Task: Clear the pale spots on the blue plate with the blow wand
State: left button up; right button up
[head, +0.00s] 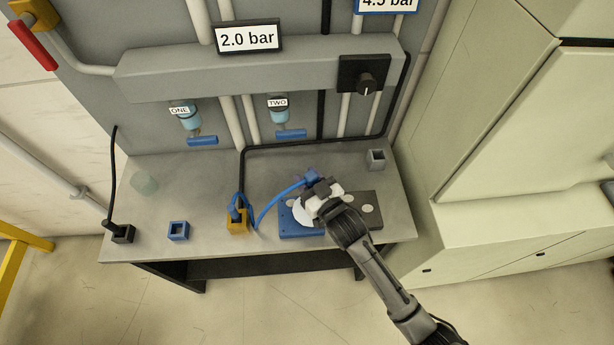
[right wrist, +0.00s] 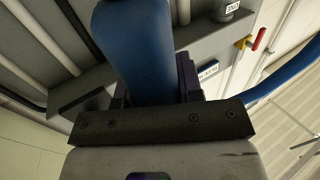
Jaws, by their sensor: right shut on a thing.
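My right gripper (head: 318,188) is shut on the blue blow wand (head: 311,176), over the back of the blue plate. The wand's blue body fills the middle of the right wrist view (right wrist: 135,50), between the dark fingers. The blue plate (head: 288,226) lies flat near the bench's front edge, partly hidden by my gripper and arm. One large pale spot (head: 301,213) shows at its right part; other spots there may be hidden. A blue hose (head: 268,205) runs from the wand to the yellow holder (head: 237,226). My left gripper is not in view.
A dark plate (head: 374,197) with pale discs lies right of the blue plate. A blue square holder (head: 178,231), a black holder (head: 123,234) and a grey holder (head: 376,159) stand on the bench (head: 205,185). A pipe panel with a 2.0 bar sign (head: 247,38) rises behind.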

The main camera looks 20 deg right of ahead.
dwell(0.5)
jog(key=shift+p, duration=0.3)
jog(key=shift+f, duration=0.1)
dwell(1.1)
jog(key=shift+p, duration=0.3)
notch_tip(320, 180, up, 3)
jog(key=p, duration=0.2)
jog(key=shift+f+p, duration=0.1)
jog(key=shift+p, duration=0.2)
notch_tip(320, 180, up, 2)
jog(key=shift+r+p, duration=0.2)
jog(key=shift+p, duration=1.05)
